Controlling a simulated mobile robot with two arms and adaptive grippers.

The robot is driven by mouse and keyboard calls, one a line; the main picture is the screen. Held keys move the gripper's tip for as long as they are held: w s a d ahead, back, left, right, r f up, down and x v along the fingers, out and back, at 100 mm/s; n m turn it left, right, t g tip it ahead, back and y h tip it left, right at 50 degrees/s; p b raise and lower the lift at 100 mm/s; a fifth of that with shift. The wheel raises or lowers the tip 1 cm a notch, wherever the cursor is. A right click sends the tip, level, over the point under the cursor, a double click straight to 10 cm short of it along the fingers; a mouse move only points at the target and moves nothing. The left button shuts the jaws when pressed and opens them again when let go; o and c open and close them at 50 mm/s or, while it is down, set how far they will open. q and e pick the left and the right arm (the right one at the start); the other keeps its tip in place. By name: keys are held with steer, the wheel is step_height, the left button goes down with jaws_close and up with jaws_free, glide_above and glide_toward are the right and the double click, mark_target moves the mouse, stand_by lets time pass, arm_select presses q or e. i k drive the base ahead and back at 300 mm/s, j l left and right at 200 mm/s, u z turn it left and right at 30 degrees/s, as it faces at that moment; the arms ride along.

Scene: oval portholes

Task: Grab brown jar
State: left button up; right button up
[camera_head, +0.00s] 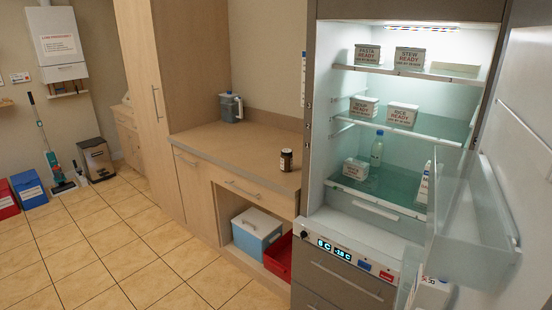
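The brown jar (286,160) is small and dark, with a pale label band. It stands upright on the wooden counter (230,144), near the counter's right end and beside the open fridge. Nothing touches it. Neither of my grippers shows in the head view.
The open fridge (341,220) holds labelled boxes and a bottle (377,149), and its door (480,200) swings out at the right. A jug (231,107) stands at the counter's back. A blue cooler (256,230) and red bin (279,255) sit below. The tiled floor at left is mostly clear.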

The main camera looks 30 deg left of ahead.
mark_target(286, 158)
steer(key=i+j, duration=0.15)
steer(key=j, duration=0.25)
steer(key=i+j+z, duration=0.1)
steer(key=j, duration=0.3)
steer(key=i+j, duration=0.2)
steer(key=j, duration=0.2)
steer(key=i+j, duration=0.1)
steer(key=j, duration=0.35)
steer(key=i+j+z, duration=0.1)
steer(key=j, duration=0.3)
steer(key=i+j, duration=0.15)
steer(key=j, duration=0.25)
steer(key=i+j+z, duration=0.1)
steer(key=j, duration=0.35)
steer(key=i+j, duration=0.15)
steer(key=j, duration=0.3)
